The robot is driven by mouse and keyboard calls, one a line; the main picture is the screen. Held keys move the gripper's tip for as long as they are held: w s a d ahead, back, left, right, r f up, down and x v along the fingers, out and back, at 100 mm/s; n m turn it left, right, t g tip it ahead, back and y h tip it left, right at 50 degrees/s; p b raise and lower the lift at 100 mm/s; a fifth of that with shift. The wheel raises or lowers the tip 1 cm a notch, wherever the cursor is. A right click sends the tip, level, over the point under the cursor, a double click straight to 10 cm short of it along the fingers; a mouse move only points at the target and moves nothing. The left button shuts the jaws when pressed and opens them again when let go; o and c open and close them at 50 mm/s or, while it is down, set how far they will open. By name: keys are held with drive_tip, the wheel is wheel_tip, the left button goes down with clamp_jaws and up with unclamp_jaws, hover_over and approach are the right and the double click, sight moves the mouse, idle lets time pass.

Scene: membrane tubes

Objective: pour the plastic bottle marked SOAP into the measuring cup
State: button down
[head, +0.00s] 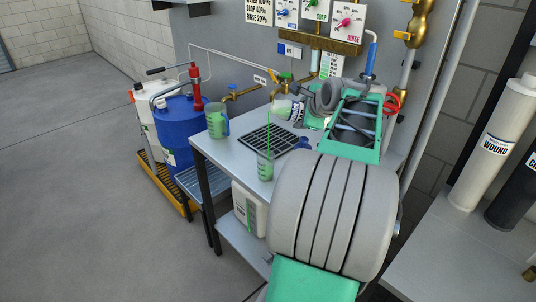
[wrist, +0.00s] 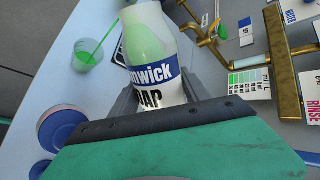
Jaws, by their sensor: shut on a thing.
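The white plastic SOAP bottle (head: 288,109) lies tipped nearly on its side in the head view, mouth to the left. In the wrist view the bottle (wrist: 150,45) shows a blue band, part of the word SOAP and greenish contents. My gripper (head: 311,107) is shut around its body; the grey fingers also show in the wrist view (wrist: 168,97). A clear measuring cup (head: 265,166) with green liquid stands upright on the table below the mouth. A thin green stream runs down from the mouth into the cup. The cup also shows in the wrist view (wrist: 88,60).
A blue-green jug (head: 217,122) stands at the table's left, beside a black grate (head: 274,141). A small blue object (head: 303,143) is near the grate. Brass pipes and valves (head: 280,88) run behind. A blue drum (head: 181,128) stands left of the table. My arm hides the table's right front.

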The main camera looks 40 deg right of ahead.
drive_tip(key=shift+s+r+p, duration=0.1)
drive_tip(key=shift+r+p, duration=0.5)
drive_tip(key=shift+p, duration=0.65)
drive_tip(key=m+t+y+p, duration=0.1)
drive_tip(key=p, duration=0.4)
drive_tip(key=shift+r+m+t, duration=0.3)
drive_tip(key=shift+r, duration=0.1)
drive_tip(key=shift+w+a+f+y+p, duration=0.2)
drive_tip(key=shift+y+p, duration=0.1)
drive_tip(key=shift+p, duration=0.4)
drive_tip(key=shift+f+b, duration=0.3)
drive_tip(key=shift+b, duration=0.05)
drive_tip(key=shift+w+a+r+m+t+p, duration=0.15)
drive_tip(key=shift+r+m+t+p, duration=0.3)
drive_tip(key=shift+p, duration=0.8)
drive_tip(key=shift+w+a+m+t+y+p, duration=0.1)
drive_tip(key=shift+m+t+y+p, duration=0.25)
drive_tip(key=shift+p, duration=0.35)
